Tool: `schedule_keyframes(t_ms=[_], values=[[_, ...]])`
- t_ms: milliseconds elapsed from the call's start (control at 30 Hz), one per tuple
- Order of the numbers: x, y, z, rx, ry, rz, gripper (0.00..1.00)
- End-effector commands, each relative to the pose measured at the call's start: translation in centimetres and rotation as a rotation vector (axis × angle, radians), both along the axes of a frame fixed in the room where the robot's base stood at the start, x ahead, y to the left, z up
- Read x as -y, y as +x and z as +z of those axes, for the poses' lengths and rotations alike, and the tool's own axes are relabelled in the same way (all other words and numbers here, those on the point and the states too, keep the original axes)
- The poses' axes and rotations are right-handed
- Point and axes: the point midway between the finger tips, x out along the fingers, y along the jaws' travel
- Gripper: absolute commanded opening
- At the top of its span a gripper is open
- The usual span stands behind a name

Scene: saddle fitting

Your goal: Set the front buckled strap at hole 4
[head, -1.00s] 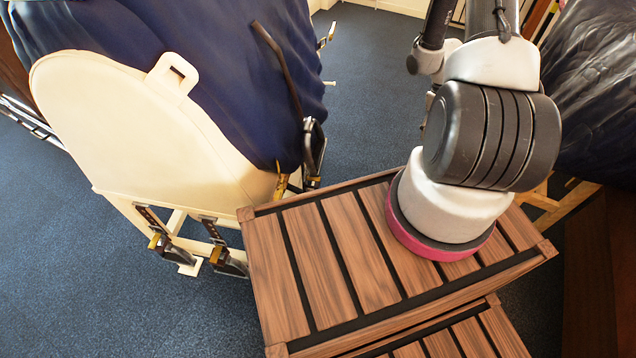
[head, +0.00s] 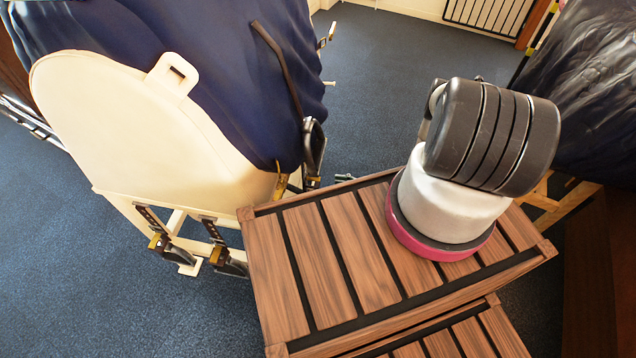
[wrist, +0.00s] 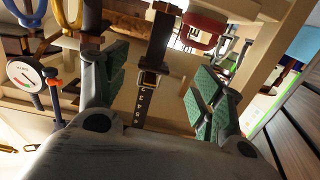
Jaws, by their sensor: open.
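In the wrist view my gripper (wrist: 158,74) is open, its green-padded fingers apart on either side of a dark strap. The strap (wrist: 157,42) passes through a brass-coloured buckle (wrist: 149,79), and its lower part (wrist: 139,113) bears pale marks too small to read surely. The strap lies between the fingers with space at both sides. In the head view two dark straps with brass buckles hang under the cream saddle form (head: 130,125), one at the left (head: 152,222) and one to its right (head: 215,237). The pin's hole is not readable.
A slatted wooden top (head: 310,250) stands right of the saddle form, with my arm above it. In the wrist view a pale wooden beam (wrist: 250,55) runs behind the right finger, and a white round dial (wrist: 25,74) is at the left. Blue carpet (head: 80,270) is open at lower left.

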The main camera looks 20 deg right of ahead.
Motion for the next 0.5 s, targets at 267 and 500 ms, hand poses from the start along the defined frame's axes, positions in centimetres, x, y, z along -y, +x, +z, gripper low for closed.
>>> schedule_keyframes(t_ms=[267, 500], values=[[-1.5, 1.2, 1.8, 0.061, 0.052, -0.008, 0.68], [-4.8, 2.9, 1.8, 0.059, 0.052, -0.008, 0.68]])
